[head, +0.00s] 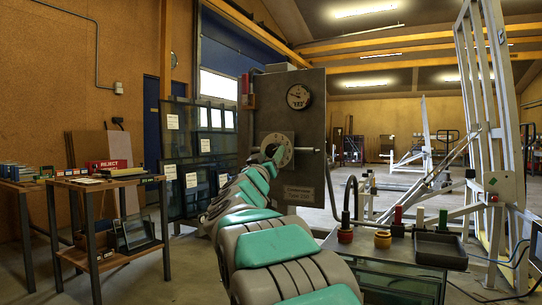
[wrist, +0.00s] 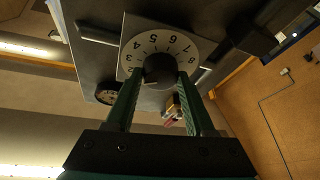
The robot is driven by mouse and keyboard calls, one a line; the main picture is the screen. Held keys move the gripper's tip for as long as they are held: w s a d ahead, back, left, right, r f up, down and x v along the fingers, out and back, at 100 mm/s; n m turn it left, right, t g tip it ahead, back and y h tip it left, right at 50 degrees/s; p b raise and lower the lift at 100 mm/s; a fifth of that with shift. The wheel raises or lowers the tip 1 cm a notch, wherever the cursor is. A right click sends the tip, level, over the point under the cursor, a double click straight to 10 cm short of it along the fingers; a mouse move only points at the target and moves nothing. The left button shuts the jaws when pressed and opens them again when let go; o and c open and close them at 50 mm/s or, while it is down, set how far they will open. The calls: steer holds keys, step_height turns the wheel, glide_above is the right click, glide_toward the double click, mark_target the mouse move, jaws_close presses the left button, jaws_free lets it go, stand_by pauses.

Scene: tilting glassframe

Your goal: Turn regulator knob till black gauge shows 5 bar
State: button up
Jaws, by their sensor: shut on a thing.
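The regulator knob (wrist: 160,70) is dark and round, at the centre of a white numbered dial (wrist: 138,46) in the wrist view. My gripper (wrist: 160,77) has its two green fingers on either side of the knob and is shut on it. In the head view the dial (head: 286,144) shows on a grey panel (head: 312,125), with my arm hiding the knob and most of the fingers. The black-rimmed gauge (head: 298,97) is above the dial. It also shows in the wrist view (wrist: 107,92), steeply angled. Its needle reading is too small to tell.
A dark bench with a tray (head: 440,249) and small coloured items stands right of my arm. A wooden table (head: 110,184) with a red reject sign is at the left. Glass sheets (head: 188,135) lean behind. A tall white frame (head: 485,120) stands at the right.

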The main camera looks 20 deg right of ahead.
jaws_close()
steer(key=shift+m+p, duration=0.35)
steer(key=shift+m, duration=0.15)
steer(key=m+g+h+p, duration=0.1)
steer(key=m, duration=0.1)
steer(key=m+h+p, duration=0.1)
steer(key=m, duration=0.1)
steer(key=shift+w+a+g, duration=0.2)
steer(key=shift+g, duration=0.2)
steer(key=m+g+h+p, duration=0.1)
steer(key=m, duration=0.2)
steer(key=m+g+h+p, duration=0.1)
steer(key=m+g, duration=0.1)
steer(key=m, duration=0.2)
steer(key=shift+w+a, duration=0.15)
steer(key=m+g+p, duration=0.1)
steer(key=m, duration=0.2)
steer(key=m+g, duration=0.2)
steer(key=m, duration=0.1)
steer(key=shift+a+r+h+p, duration=0.1)
steer(key=shift+h+p, duration=0.3)
steer(key=m+g, duration=0.2)
steer(key=m, duration=0.1)
steer(key=shift+w+m+p, duration=0.15)
steer(key=shift+m+p, duration=0.15)
steer(key=shift+p, duration=0.1)
steer(key=shift+r+m+g+y+p, duration=0.1)
steer(key=shift+m+g+y+p, duration=0.35)
steer(key=shift+m, duration=1.15)
steer(key=shift+g, duration=0.25)
